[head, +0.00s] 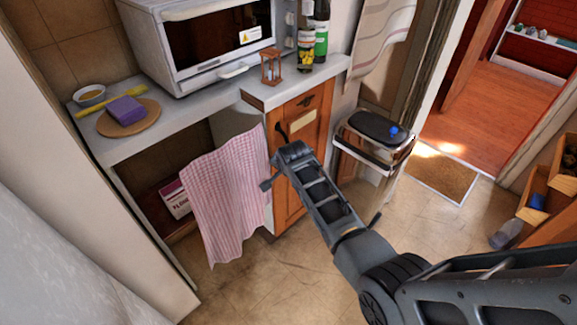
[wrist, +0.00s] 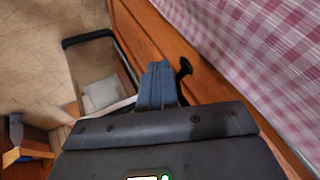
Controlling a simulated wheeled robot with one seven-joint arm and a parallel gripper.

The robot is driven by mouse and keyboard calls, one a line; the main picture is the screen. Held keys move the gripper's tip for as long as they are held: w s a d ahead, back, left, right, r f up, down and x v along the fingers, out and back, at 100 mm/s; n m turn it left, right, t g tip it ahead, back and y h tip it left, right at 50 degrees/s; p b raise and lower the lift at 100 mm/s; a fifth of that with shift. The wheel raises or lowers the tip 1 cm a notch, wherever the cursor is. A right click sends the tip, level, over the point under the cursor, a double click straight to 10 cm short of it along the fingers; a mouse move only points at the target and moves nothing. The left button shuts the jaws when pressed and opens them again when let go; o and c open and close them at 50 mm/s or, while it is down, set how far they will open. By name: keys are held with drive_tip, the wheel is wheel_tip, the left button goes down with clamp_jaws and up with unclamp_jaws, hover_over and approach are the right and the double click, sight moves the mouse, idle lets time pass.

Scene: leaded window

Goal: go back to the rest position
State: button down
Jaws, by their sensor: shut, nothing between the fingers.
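My gripper (head: 266,184) is at the end of my dark grey arm, in front of the wooden cabinet and close to the right edge of a pink checked cloth. In the wrist view its blue-grey fingers (wrist: 156,86) are together with nothing between them. They lie in front of the orange wood front, beside a dark knob (wrist: 183,68). I cannot tell whether they touch the wood or the knob.
A bin with a dark lid (head: 375,127) stands right of the cabinet. An hourglass (head: 271,66) and bottles (head: 320,30) stand above. Open floor (head: 275,275) lies below.

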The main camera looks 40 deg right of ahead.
drive_tip(key=v, duration=0.7)
drive_tip(key=shift+s+a+r, duration=0.15)
drive_tip(key=shift+s+a, duration=0.05)
drive_tip(key=s+a+f+n+t+y, duration=0.15)
drive_tip(key=s+a+n, duration=0.3)
drive_tip(key=s, duration=0.75)
drive_tip(key=s+a+n+t, duration=0.3)
drive_tip(key=s+a+n, duration=0.15)
drive_tip(key=s, duration=0.65)
drive_tip(key=s+a+r+n+t+y, duration=0.1)
drive_tip(key=s+a+r, duration=0.4)
drive_tip(key=s+r, duration=0.5)
drive_tip(key=s+a+r+n+t+y, duration=0.1)
drive_tip(key=s+a+r+n+t, duration=0.2)
drive_tip(key=s+r, duration=0.7)
drive_tip(key=shift+a+r+n, duration=0.6)
drive_tip(key=shift+a+n, duration=0.35)
drive_tip(key=shift+n, duration=0.25)
drive_tip(key=shift+y, duration=0.25)
